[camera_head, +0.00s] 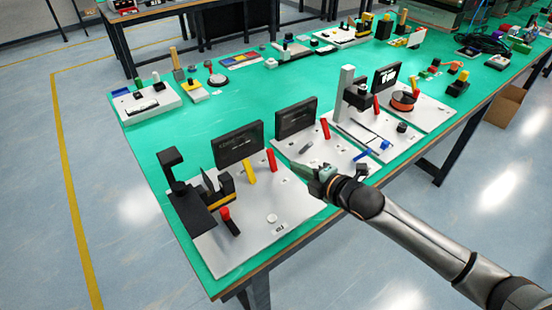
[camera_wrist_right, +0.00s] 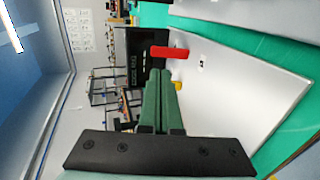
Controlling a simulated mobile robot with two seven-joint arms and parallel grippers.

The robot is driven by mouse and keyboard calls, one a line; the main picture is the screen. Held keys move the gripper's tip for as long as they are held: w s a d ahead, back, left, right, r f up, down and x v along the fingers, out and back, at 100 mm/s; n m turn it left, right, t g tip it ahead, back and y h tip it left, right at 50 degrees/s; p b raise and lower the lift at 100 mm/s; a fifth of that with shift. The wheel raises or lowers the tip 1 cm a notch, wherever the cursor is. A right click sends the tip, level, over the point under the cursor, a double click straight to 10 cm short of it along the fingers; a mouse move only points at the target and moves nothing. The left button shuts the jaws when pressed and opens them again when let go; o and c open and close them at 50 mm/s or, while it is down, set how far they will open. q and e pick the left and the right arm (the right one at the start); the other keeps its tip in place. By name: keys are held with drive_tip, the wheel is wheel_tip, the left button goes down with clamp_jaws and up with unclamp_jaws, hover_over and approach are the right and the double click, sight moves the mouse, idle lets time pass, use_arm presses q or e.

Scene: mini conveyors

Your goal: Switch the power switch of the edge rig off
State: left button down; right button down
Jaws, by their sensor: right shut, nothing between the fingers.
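My left gripper is not in view.
A second plate (camera_head: 335,150) with a screen (camera_head: 296,118) and red lever stands close to the right, with more rigs (camera_head: 425,112) beyond. Several devices line the far side of the green table (camera_head: 190,140). The table's middle is mostly clear.

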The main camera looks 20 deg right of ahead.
sight(271, 154)
drive_tip(key=x, duration=0.9)
drive_tip(key=shift+f+b, duration=0.1)
drive_tip(key=shift+b, duration=0.2)
drive_tip(key=shift+w+a+r, duration=0.1)
drive_tip(key=shift+w+r, duration=0.1)
drive_tip(key=shift+w+a+g+p, duration=0.15)
drive_tip(key=shift+w+g+p, duration=0.3)
drive_tip(key=shift+p, duration=0.25)
drive_tip(key=shift+w+r, duration=0.1)
